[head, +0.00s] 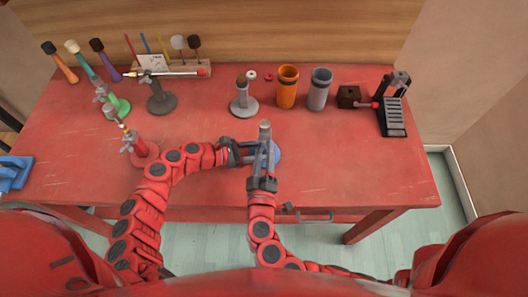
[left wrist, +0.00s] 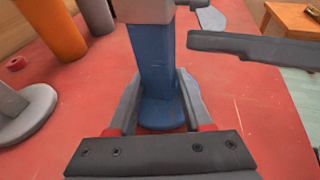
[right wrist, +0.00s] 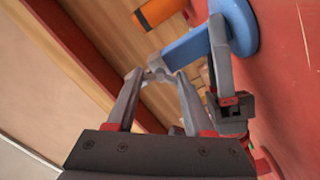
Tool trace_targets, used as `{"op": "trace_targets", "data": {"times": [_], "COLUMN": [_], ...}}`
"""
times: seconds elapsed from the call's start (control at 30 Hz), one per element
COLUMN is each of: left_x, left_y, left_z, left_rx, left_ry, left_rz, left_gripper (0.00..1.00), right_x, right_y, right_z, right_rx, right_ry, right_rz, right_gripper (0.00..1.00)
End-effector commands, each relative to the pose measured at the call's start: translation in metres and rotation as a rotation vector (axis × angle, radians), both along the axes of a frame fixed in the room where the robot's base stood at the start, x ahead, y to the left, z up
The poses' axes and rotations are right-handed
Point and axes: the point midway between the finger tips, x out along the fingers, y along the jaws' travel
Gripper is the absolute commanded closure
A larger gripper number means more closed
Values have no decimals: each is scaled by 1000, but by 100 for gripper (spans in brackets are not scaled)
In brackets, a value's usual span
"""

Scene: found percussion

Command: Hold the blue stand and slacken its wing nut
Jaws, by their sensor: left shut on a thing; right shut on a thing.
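The blue stand is mostly hidden behind my grippers in the head view, where its round base (head: 278,155) shows near the table's front edge. Its upright blue post (left wrist: 153,58) fills the middle of the left wrist view. My left gripper (left wrist: 157,82) is shut on this post, low above the base. My right gripper (right wrist: 160,76) is shut on the grey wing nut (right wrist: 157,65) at the post's top; the fingertips partly hide the nut. My left gripper's fingers also show beside the post in the right wrist view (right wrist: 221,62).
A grey-based stand (head: 243,107), an orange cup (head: 287,88) and a grey cup (head: 319,90) stand behind. Dark grey (head: 161,101), green (head: 119,108) and red (head: 142,150) stands are at left. A black rack (head: 392,118) is at right. The table's front right is clear.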

Motion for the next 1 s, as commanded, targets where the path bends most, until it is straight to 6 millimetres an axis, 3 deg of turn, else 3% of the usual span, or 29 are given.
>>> {"op": "trace_targets", "data": {"times": [0.4,0.97,1.0], "left_x": [0,0,0], "left_y": [0,0,0], "left_z": [0,0,0], "left_rx": [-1,-1,-1], "left_ry": [0,0,0], "left_rz": [0,0,0], "left_gripper": [81,81,81], "right_x": [0,0,0], "right_y": [0,0,0], "right_z": [-2,-1,-1], "right_rx": [-198,-228,-228], "right_ry": [12,13,13], "right_rz": [1,0,0], "right_gripper": [100,100,45]}}
